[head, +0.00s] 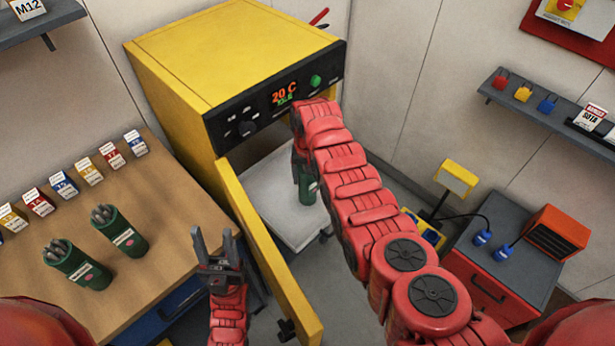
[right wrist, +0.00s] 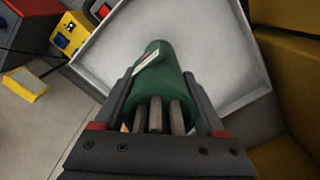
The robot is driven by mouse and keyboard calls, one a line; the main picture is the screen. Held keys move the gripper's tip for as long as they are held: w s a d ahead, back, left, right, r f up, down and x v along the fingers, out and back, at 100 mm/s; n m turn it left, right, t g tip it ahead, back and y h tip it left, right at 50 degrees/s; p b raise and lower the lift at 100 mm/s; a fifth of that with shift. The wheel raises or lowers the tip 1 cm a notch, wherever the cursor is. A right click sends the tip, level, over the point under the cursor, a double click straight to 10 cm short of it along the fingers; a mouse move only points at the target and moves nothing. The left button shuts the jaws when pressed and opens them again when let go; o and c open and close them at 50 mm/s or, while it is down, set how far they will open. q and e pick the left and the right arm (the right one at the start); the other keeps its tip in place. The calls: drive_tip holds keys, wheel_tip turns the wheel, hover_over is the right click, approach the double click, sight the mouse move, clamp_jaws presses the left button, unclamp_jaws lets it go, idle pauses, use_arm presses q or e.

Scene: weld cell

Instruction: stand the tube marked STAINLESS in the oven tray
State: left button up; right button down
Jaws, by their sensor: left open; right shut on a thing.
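My right gripper (head: 303,165) is shut on a green tube (head: 307,186) in the oven's open mouth. In the right wrist view the tube (right wrist: 155,78) has several grey rods in its near end and a pale label too oblique to read. The pale oven tray (head: 275,210) lies beyond and below it; the tray (right wrist: 215,45) also shows in the right wrist view. I cannot tell whether the tube's base touches the tray. My right arm hides part of the tube and oven. My left gripper (head: 216,250) is open and empty, between bench and oven door.
The yellow oven (head: 230,60) reads 20 C, and its door (head: 268,255) hangs open. Two more green tubes with rods (head: 78,264) (head: 120,232) stand on the wooden bench (head: 185,205) near a row of small labelled boxes. A red cabinet (head: 490,290) stands at right.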

drive_tip(key=shift+w+f, duration=0.1)
drive_tip(key=shift+f, duration=0.35)
drive_tip(key=shift+c, duration=2.1)
unclamp_jaws()
drive_tip(key=shift+f, duration=0.2)
drive_tip(key=o, duration=0.4)
drive_tip(key=shift+r, duration=0.15)
drive_tip(key=shift+r, duration=0.1)
